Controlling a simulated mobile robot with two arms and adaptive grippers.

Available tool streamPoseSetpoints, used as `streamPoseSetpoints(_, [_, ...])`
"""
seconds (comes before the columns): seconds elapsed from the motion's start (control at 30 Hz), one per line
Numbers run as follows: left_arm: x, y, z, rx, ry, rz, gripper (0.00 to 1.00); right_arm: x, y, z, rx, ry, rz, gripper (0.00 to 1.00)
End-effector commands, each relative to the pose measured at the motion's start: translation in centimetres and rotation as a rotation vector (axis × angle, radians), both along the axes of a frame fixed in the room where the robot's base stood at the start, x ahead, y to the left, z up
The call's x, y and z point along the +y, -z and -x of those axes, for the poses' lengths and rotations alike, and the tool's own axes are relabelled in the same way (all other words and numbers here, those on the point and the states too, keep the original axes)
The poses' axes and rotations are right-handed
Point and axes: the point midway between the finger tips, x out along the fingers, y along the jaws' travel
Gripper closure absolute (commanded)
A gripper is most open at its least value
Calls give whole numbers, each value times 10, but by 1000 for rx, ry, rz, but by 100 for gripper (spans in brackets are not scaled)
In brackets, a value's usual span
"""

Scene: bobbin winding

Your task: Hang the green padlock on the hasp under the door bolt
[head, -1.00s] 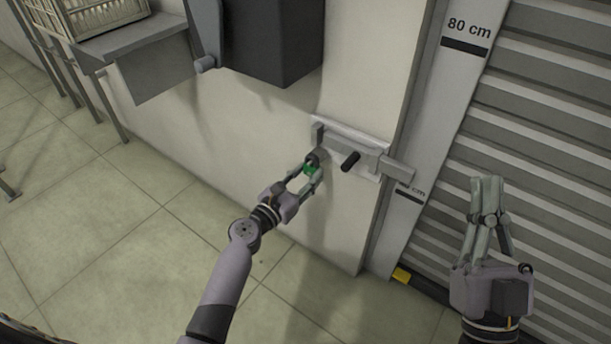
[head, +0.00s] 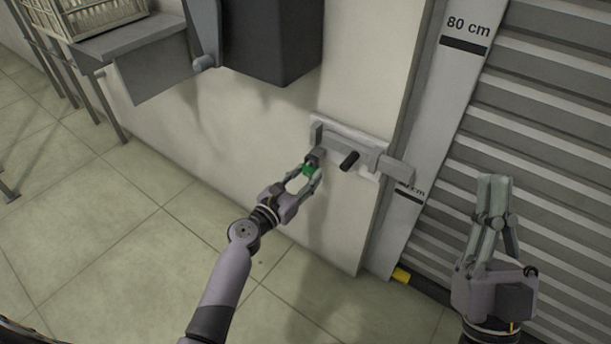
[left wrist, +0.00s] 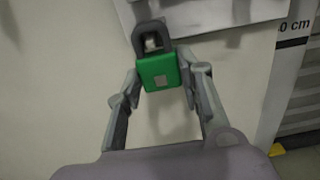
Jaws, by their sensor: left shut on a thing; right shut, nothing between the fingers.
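The green padlock (head: 308,170) is in my left gripper (head: 307,174), just below the left end of the grey door bolt (head: 362,150) on its wall plate. In the left wrist view the green body (left wrist: 158,72) sits between the fingertips of my left gripper (left wrist: 160,84), with its dark shackle (left wrist: 136,38) upward. A small pale piece, apparently the hasp (left wrist: 151,43), shows inside the shackle's loop; I cannot tell whether it passes through. My right gripper (head: 494,184) is shut and empty, before the shutter at the right.
A dark box (head: 270,45) on the wall hangs above the bolt. A ribbed shutter (head: 540,130) and a height-marked post (head: 455,80) stand right of it. A crate (head: 95,15) rests on a shelf at the upper left.

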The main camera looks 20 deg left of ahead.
Motion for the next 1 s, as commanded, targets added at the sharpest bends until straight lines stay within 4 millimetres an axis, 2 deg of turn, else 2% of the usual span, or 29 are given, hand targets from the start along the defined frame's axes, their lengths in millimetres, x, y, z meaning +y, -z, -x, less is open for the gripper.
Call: streamPoseSetpoints(1.0, [0,8,1,6,1,-1,99,-2,-9,12,-80,-5,-26,100])
